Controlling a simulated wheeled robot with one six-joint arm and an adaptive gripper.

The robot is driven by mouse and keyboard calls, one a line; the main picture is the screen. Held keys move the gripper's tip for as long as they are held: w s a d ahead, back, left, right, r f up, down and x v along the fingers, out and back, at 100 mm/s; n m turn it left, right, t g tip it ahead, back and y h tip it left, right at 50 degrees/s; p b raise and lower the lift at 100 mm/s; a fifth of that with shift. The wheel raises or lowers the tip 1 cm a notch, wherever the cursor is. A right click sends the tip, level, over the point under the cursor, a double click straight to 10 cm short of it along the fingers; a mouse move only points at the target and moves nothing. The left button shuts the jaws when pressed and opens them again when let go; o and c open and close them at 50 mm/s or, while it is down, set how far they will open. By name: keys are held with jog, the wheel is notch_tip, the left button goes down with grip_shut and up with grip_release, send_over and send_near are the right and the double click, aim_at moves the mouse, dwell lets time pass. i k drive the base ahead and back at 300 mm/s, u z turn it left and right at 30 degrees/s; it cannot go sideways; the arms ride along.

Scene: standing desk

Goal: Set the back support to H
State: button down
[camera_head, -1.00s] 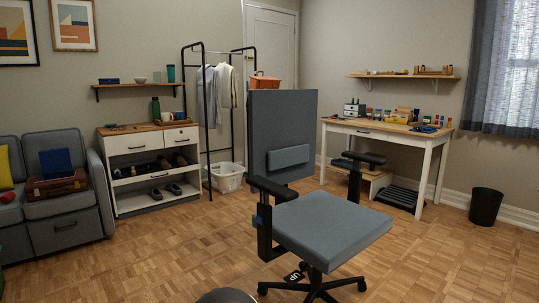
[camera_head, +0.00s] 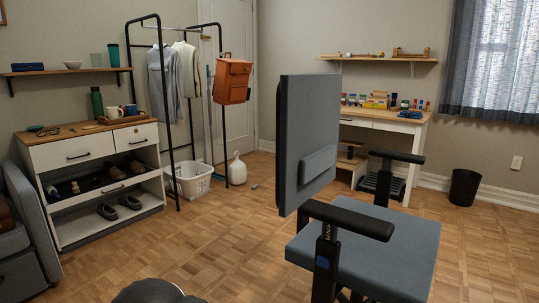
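The office chair stands at the right front, with its blue-grey seat (camera_head: 375,250) low in the picture. Its tall flat backrest (camera_head: 302,130) is upright and seen at an angle. A smaller lumbar pad (camera_head: 319,172) sits on the backrest's seat-facing side. The near black armrest (camera_head: 347,219) has a post with small white markings (camera_head: 326,231), too small to read surely, and a blue part (camera_head: 322,263) below. The far armrest (camera_head: 397,156) is beyond. The back of the backrest is hidden. My gripper does not show.
A white shoe cabinet (camera_head: 100,204) and a grey sofa (camera_head: 25,235) are on the left. A clothes rack (camera_head: 160,100), laundry basket (camera_head: 192,181) and white jug (camera_head: 237,170) stand behind. A desk (camera_head: 415,128) and bin (camera_head: 464,187) are at the back right. The floor left of the chair is clear.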

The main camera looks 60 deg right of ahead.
aim_at(314, 164)
jog(key=i, duration=1.6)
jog(key=z, duration=1.1)
jog(key=i, duration=0.95)
jog(key=z, duration=1.7)
